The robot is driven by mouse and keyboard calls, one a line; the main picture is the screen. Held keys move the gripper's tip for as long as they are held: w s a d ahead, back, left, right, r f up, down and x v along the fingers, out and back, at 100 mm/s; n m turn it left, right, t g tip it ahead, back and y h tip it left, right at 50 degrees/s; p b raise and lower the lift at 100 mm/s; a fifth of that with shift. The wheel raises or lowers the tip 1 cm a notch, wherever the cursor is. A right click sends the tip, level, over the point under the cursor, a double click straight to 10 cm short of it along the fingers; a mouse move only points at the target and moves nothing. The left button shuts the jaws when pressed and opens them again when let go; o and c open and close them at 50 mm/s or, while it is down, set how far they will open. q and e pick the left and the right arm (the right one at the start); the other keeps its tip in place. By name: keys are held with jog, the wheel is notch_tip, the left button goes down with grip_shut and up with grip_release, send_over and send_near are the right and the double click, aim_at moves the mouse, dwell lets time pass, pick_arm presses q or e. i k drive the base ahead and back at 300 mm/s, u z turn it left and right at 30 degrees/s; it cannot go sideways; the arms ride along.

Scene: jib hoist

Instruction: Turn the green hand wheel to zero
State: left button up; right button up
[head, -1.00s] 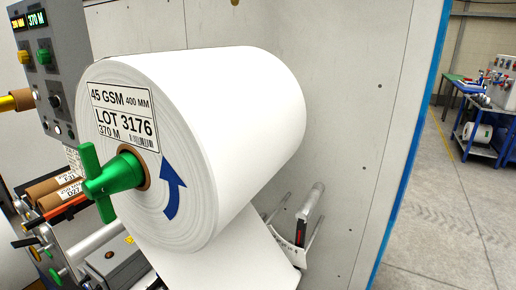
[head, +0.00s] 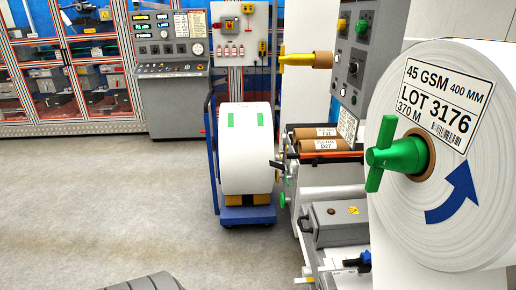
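A green winged hand knob (head: 383,156) sits on the core of a large white paper roll (head: 450,215) at the right in the head view. It is the largest green turning part in sight, but I cannot tell whether it is the task's hand wheel. No scale or zero mark can be read on it. Small green knobs (head: 282,200) also show at the machine's left side, lower down. Neither of my grippers is in view.
A grey control panel (head: 357,60) stands behind the roll. A blue trolley (head: 247,214) carries another white roll (head: 246,150). A grey console (head: 172,98) and glass-fronted cabinets (head: 70,60) line the back.

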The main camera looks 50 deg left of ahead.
aim_at(283, 201)
jog(key=u, duration=2.35)
jog(key=k, duration=1.05)
jog(key=u, duration=1)
jog(key=i, duration=2.75)
jog(key=z, duration=0.75)
jog(key=i, duration=1.35)
jog(key=z, duration=1.5)
jog(key=i, duration=0.8)
jog(key=z, duration=1.65)
jog(key=i, duration=0.95)
jog(key=z, duration=0.4)
